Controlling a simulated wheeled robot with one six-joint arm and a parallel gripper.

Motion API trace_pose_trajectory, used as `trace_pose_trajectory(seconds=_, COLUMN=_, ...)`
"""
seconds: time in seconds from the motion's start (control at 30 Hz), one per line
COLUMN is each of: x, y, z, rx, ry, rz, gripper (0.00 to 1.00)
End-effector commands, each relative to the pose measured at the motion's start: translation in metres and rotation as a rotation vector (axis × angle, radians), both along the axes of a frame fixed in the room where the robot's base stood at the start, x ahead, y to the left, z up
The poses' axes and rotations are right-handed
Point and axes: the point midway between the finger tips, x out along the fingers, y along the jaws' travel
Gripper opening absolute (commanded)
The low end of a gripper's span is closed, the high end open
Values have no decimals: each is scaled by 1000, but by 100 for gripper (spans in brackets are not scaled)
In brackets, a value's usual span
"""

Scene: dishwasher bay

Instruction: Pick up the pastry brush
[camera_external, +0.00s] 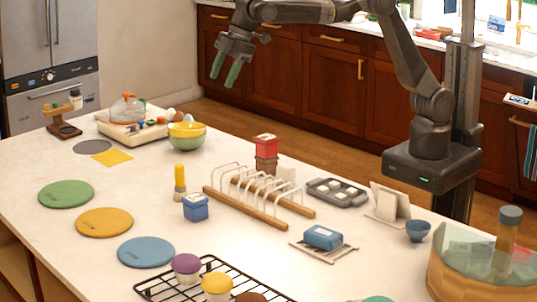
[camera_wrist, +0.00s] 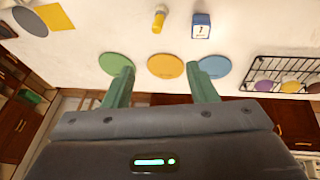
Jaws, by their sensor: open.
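What looks like the pastry brush (camera_external: 180,177) stands upright on the white counter, with a yellow upper part and a paler lower part. It also shows near the top of the wrist view (camera_wrist: 159,17), left of a small blue box (camera_wrist: 201,26). My gripper (camera_external: 225,72) is raised in the air beyond the counter's far side, well away from the brush. Its two green fingers (camera_wrist: 160,71) are spread apart with nothing between them.
The blue box (camera_external: 195,207) and a wooden rack (camera_external: 245,210) stand close to the brush. Green (camera_external: 66,194), orange (camera_external: 104,222) and blue (camera_external: 146,252) discs lie to its left and front. A green-yellow bowl (camera_external: 187,136) is behind. Bare counter lies between brush and discs.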

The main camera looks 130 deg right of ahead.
Motion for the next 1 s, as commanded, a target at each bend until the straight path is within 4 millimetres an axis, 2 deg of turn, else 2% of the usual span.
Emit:
trace_pose_trajectory(seconds=0.1, x=0, y=0, z=-1, rx=1, ry=0, rz=-2, gripper=52)
trace_pose_trajectory(seconds=0.17, x=3, y=-1, z=-8, rx=6, ry=-1, rz=-16, gripper=52)
trace_pose_trajectory(seconds=0.27, x=16, y=-7, z=-38, rx=28, ry=-10, rz=-89, gripper=52)
trace_pose_trajectory(seconds=0.4, x=45, y=-21, z=-97, rx=82, ry=-40, rz=-269, gripper=52)
trace_pose_trajectory(seconds=0.5, x=62, y=-30, z=-133, rx=118, ry=-64, rz=-394, gripper=52)
trace_pose_trajectory(seconds=0.6, x=73, y=-36, z=-158, rx=144, ry=-84, rz=-486, gripper=52)
trace_pose_trajectory(seconds=0.87, x=86, y=-44, z=-189, rx=164, ry=-94, rz=-554, gripper=52)
trace_pose_trajectory(seconds=1.0, x=95, y=-51, z=-215, rx=164, ry=-94, rz=-552, gripper=52)
